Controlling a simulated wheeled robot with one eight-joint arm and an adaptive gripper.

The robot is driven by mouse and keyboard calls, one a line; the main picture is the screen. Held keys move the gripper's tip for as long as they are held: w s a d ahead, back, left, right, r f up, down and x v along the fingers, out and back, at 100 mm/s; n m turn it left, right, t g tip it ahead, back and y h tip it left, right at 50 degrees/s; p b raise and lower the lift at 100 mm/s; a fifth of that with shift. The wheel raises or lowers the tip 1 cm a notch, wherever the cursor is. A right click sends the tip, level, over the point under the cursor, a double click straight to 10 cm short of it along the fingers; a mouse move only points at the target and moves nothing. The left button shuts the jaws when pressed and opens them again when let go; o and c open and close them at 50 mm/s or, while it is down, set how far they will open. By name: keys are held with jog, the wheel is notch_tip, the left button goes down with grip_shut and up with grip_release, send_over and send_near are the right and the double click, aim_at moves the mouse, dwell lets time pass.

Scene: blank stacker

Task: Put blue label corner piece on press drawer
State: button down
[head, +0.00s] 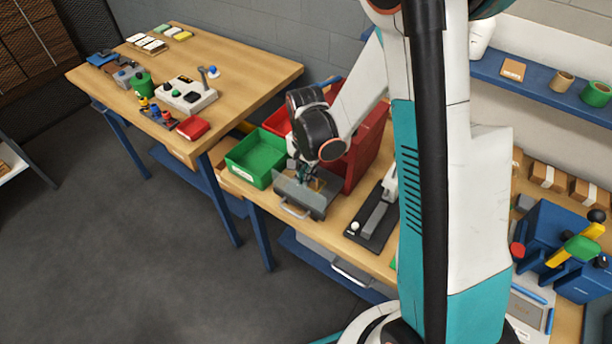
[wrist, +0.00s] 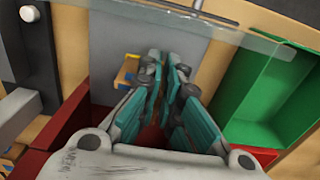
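The press drawer (head: 318,206) is a grey plate with a front handle, pulled out before the red press (head: 366,150); its grey surface also shows in the wrist view (wrist: 190,25). My gripper (head: 308,178) points down over the drawer. In the wrist view my gripper's fingertips (wrist: 167,68) are close together with a narrow dark gap, and I see nothing clearly between them. A small tan piece with blue and yellow marks (wrist: 127,72), seemingly the blue label corner piece, shows at the drawer, left of the fingers and partly hidden by them. Whether the fingers touch it is unclear.
A green bin (head: 250,172) stands left of the drawer, with a red bin (head: 276,121) behind. A black tool base (head: 372,232) lies to the right. A clear panel (wrist: 200,28) crosses the drawer's front in the wrist view. The left table (head: 245,75) has free room.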

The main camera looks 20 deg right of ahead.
jog(key=shift+r, duration=0.1)
jog(key=c, duration=1.8)
grip_release()
notch_tip(320, 180, up, 12)
jog(key=p, duration=0.3)
jog(key=s+r+n+t, duration=0.7)
jog(key=s+r+n, duration=0.3)
jog(key=s+r, duration=0.4)
jog(key=shift+s+d+r+n, duration=0.25)
jog(key=shift+s+d+n, duration=0.15)
jog(key=shift+s, duration=0.75)
